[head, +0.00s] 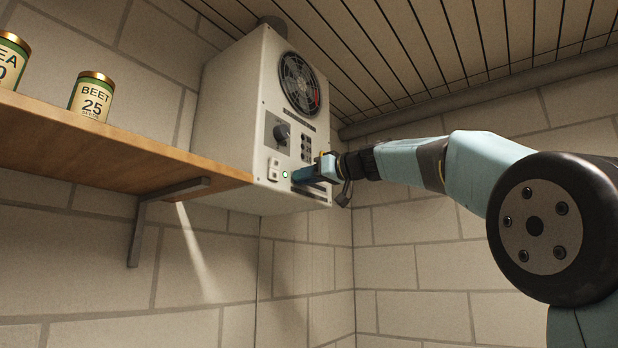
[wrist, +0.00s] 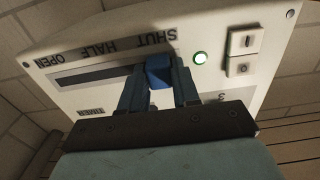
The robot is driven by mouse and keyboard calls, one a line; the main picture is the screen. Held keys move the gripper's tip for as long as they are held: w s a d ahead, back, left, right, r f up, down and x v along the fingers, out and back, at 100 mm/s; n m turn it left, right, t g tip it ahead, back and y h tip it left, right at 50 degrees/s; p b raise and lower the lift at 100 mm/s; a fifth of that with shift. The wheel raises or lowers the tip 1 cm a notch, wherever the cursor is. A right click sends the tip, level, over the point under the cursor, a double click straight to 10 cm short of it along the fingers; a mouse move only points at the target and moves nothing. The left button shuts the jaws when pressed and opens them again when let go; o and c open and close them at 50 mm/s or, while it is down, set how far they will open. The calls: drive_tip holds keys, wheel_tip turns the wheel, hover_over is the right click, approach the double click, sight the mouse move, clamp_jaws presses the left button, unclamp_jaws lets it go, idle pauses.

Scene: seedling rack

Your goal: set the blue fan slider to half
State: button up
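The blue fan slider (wrist: 160,70) sits in a dark slot (wrist: 95,75) on the white control box (head: 232,110). In the wrist view the labels read OPEN at left, HALF in the middle and SHUT at right. The slider is at the SHUT end. My gripper (wrist: 160,82) has a finger on each side of the slider, and both appear to touch it, so it looks shut on it. In the head view my gripper (head: 308,174) is at the box's lower front and hides the slider there.
A lit green lamp (wrist: 200,57) and a two-button switch (wrist: 242,52) are just right of the slider. The box also carries a fan (head: 299,84) and a dark dial (head: 281,132). A wooden shelf (head: 120,150) with cans, including a BEET can (head: 92,97), is left of it.

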clamp_jaws()
drive_tip(key=w+d, duration=0.4)
drive_tip(key=w, duration=0.1)
idle(0.4)
drive_tip(key=shift+o, duration=2.4)
unclamp_jaws()
